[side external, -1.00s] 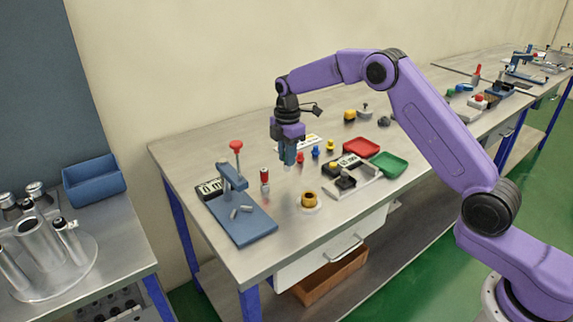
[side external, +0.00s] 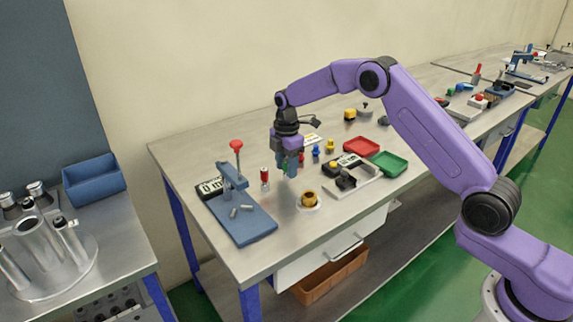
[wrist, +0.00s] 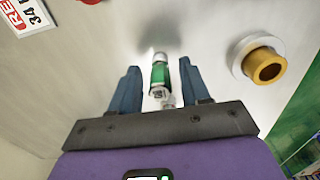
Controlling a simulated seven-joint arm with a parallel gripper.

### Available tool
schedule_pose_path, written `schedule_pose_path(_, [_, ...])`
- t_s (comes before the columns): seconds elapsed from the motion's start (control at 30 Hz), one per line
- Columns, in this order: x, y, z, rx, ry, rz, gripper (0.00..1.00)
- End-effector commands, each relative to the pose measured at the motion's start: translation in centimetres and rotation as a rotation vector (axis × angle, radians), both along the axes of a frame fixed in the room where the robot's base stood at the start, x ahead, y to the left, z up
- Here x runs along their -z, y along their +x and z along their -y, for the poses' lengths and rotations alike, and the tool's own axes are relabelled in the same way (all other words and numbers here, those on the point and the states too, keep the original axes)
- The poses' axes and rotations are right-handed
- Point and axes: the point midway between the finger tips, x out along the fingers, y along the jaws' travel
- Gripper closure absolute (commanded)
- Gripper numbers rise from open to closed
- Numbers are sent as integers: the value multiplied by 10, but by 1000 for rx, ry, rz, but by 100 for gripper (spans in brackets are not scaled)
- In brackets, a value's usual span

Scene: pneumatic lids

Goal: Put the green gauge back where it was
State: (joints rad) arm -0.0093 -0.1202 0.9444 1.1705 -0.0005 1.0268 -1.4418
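The green gauge (wrist: 159,76) shows in the wrist view as a green and white cylinder between my two fingers. Its near end is white with a small dark code. A gap shows on each side of it. My gripper (wrist: 159,66) is open around it, fingers pointing down. In the side external view, my gripper (side external: 290,168) is low over the bench, and its fingers hide most of the gauge. I cannot tell whether the gauge's lower end touches the bench. A similar red and white gauge (side external: 265,178) stands just left of my gripper.
A blue press stand (side external: 243,222) with a red knob is at left. A yellow bushing on a white ring (side external: 309,199) is in front. Small red, blue and yellow pieces stand behind, with red (side external: 362,145) and green (side external: 389,164) trays at right.

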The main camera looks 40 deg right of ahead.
Motion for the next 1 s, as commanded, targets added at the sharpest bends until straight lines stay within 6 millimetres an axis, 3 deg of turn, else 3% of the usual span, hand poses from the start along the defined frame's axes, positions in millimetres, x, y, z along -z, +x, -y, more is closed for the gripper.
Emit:
schedule_pose_path(0.23, [-11, 1, 0, 0, 0, 2, 54])
schedule_pose_path(0.7, [-98, 0, 0, 0, 0, 3, 54])
schedule_pose_path(1.0, [-123, 0, 0, 0, 0, 1, 54])
